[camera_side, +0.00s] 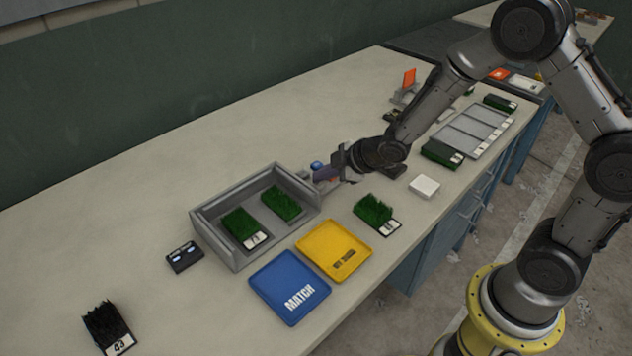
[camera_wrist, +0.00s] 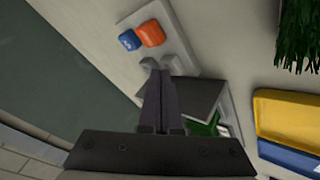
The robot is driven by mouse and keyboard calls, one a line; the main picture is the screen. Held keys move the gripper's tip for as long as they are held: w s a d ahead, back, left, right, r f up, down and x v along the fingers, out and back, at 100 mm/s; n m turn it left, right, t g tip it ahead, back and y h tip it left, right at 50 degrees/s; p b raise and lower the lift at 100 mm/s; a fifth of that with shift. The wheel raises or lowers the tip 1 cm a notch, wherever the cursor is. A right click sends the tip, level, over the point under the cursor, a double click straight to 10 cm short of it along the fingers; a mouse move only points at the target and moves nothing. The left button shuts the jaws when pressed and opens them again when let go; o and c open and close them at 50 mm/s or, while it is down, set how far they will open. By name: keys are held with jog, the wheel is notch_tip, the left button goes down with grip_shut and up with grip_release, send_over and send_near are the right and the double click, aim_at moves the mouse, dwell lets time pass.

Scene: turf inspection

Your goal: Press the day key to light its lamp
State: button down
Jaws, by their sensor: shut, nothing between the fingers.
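A pale key panel (camera_wrist: 180,48) carries a blue key (camera_wrist: 129,40) with a small white mark and an orange key (camera_wrist: 150,33) beside it. I cannot read which one is the day key. In the side view the blue key (camera_side: 317,165) shows just left of my gripper (camera_side: 322,175), and the orange one is mostly hidden. My gripper is shut and empty; its fingers (camera_wrist: 160,72) point toward the panel, below the two keys in the wrist view. Two small grey knobs by the fingertips may be lamps; neither looks lit. Contact is not clear.
A grey open-fronted bin (camera_side: 207,243) with two turf samples stands left of my gripper. Blue (camera_side: 290,287) and yellow (camera_side: 334,250) trays lie in front. A turf block (camera_side: 374,209) and a white block (camera_side: 424,186) sit nearby. A small dark box (camera_side: 185,257) shows two pale windows.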

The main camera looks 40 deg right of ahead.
aim_at(322, 184)
jog(key=shift+f, duration=0.2)
jog(key=shift+r, duration=0.75)
notch_tip(322, 184, up, 6)
dwell(0.8)
jog(key=shift+r, duration=0.1)
